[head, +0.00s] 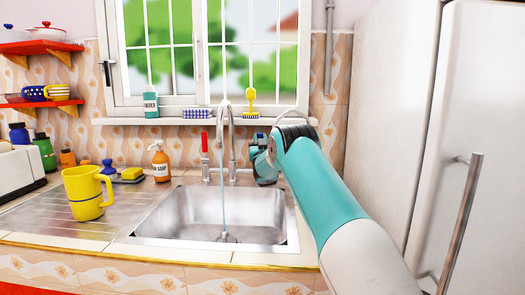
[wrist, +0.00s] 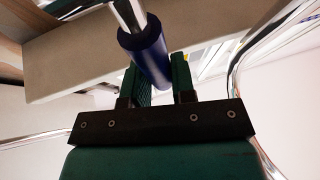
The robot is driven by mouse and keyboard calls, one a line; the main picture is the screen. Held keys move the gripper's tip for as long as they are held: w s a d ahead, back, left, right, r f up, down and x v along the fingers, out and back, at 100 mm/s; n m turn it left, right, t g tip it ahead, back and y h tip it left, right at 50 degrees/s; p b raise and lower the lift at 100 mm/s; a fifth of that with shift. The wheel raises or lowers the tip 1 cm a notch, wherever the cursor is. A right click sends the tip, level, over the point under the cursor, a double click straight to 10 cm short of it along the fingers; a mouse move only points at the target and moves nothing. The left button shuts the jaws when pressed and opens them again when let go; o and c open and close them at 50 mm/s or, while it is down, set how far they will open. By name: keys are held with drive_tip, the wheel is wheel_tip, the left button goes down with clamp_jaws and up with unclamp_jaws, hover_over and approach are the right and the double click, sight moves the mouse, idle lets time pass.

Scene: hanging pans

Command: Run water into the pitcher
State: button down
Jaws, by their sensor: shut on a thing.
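The yellow pitcher (head: 86,192) stands upright on the ribbed drainboard left of the sink (head: 190,218), its handle to the right. The chrome tap (head: 231,135) arches over the sink, and a thin stream of water (head: 223,200) runs from it into the basin, away from the pitcher. A red tap handle (head: 205,142) stands on the tap's left. My gripper (head: 262,160) is just right of the tap. In the wrist view my gripper (wrist: 162,75) is shut on a blue tap handle (wrist: 146,55) on a metal stem. In the head view that handle is hard to make out.
A soap bottle (head: 160,162) and a sponge (head: 130,175) stand behind the drainboard. A bottle (head: 151,100) and a yellow brush (head: 251,104) are on the windowsill. The fridge (head: 460,140) closes off the right side. The sink basin is empty apart from the water.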

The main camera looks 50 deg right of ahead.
drive_tip(key=t+b, duration=0.1)
drive_tip(key=b, duration=0.1)
drive_tip(key=a+b, duration=0.1)
drive_tip(key=b, duration=0.1)
drive_tip(key=shift+s+a+f+n+t+h+b, duration=0.1)
drive_tip(key=shift+s+f+n+t+h+b, duration=0.2)
drive_tip(key=shift+s+n+t+b, duration=0.1)
drive_tip(key=c, duration=0.9)
unclamp_jaws()
drive_tip(key=shift+c, duration=0.2)
drive_tip(key=shift+s, duration=0.1)
